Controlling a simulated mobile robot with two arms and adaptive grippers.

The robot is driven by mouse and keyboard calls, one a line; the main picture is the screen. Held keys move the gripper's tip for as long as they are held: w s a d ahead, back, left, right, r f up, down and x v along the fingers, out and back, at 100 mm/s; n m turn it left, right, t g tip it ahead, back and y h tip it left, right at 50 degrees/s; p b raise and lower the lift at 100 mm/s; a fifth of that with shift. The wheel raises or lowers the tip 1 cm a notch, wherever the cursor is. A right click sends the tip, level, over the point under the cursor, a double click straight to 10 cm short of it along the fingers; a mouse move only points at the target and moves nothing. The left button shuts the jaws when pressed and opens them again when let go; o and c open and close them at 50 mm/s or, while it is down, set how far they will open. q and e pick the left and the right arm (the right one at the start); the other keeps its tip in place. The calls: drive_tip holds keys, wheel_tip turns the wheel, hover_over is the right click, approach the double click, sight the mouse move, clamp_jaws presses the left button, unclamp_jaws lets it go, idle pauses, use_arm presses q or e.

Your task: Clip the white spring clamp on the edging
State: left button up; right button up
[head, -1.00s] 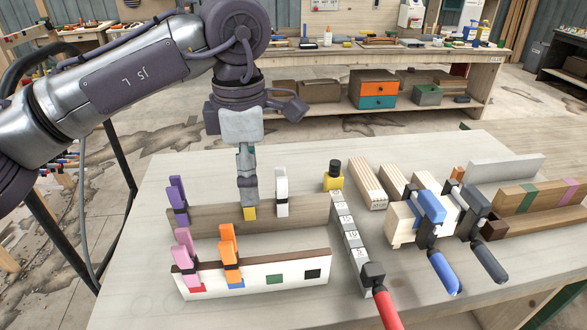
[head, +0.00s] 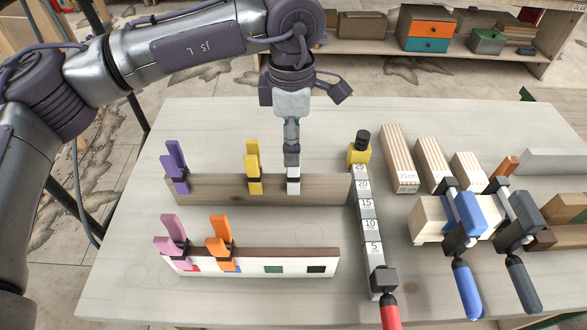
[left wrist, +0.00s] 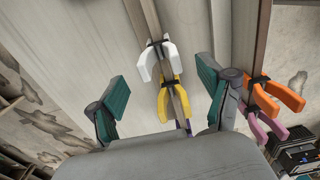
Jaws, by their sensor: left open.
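The white spring clamp (head: 293,187) stands upright on the rear wooden board (head: 215,188), near its right end. My left gripper (head: 292,158) is right above it and hides its upper part. In the left wrist view the left gripper (left wrist: 163,80) is open, its teal fingers spread. The white clamp (left wrist: 157,58) and the yellow clamp (left wrist: 172,97) both show between and beyond the fingers; I cannot tell contact. The front edging (head: 300,257) has a brown top and a white face, with bare green and black squares at its right. My right gripper is out of view.
A purple clamp (head: 175,170) and the yellow clamp (head: 253,170) stand on the rear board. A pink clamp (head: 172,237) and an orange clamp (head: 220,243) sit on the front edging. A long bar clamp with numbered blocks (head: 367,205) lies just right of both boards.

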sight(293, 170)
use_arm(q)
drive_tip(key=shift+f+p, duration=0.35)
drive_tip(key=shift+f, duration=0.2)
wheel_tip(293, 170, down, 4)
drive_tip(key=shift+d+r+p, duration=0.1)
drive_tip(key=shift+r+p, duration=0.1)
drive_tip(key=shift+p, duration=0.7)
drive_tip(key=shift+f, duration=0.45)
drive_tip(key=shift+c, duration=0.3)
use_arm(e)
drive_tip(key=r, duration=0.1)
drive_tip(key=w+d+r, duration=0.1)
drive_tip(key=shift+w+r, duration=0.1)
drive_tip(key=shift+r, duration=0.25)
use_arm(q)
drive_tip(key=c, duration=1.4)
drive_tip(key=shift+c, duration=0.2)
drive_tip(key=shift+r, duration=0.1)
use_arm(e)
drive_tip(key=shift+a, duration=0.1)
